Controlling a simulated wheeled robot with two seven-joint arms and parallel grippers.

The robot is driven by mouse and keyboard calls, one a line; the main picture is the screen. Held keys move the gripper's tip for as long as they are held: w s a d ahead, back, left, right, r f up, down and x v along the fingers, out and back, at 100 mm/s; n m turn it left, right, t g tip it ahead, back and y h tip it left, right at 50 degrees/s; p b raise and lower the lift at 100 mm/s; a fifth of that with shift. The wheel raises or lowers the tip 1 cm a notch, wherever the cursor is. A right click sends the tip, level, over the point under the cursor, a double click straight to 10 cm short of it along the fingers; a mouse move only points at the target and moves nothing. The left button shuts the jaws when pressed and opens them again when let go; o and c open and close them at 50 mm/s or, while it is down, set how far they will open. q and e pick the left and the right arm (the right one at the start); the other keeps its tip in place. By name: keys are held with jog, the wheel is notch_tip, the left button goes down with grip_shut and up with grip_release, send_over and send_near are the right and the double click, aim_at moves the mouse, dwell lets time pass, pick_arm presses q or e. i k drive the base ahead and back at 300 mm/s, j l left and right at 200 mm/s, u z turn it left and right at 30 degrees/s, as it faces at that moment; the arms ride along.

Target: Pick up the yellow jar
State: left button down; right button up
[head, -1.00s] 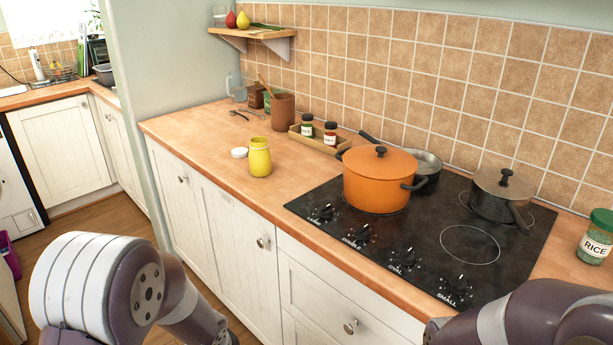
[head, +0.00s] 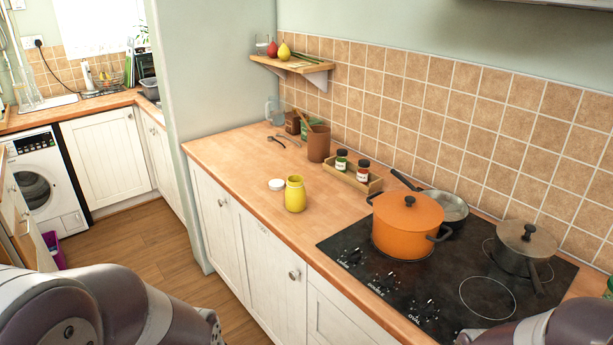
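The yellow jar (head: 295,194) stands upright and open-topped on the wooden counter (head: 235,153), left of the stove. A white lid (head: 276,184) lies on the counter just to its left. Parts of my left arm show at the lower left and of my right arm at the lower right. Neither gripper is in view, and nothing touches the jar.
A wooden tray with two spice jars (head: 352,174) and a brown utensil pot (head: 319,144) stand behind the jar. An orange pot (head: 408,224) sits on the black hob (head: 400,290) to its right. The counter in front of the jar is clear.

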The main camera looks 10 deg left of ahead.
aim_at(295, 190)
jog(key=i+j+z, duration=0.9)
jog(key=i+j, duration=0.2)
jog(key=j, duration=0.15)
jog(key=z, duration=0.45)
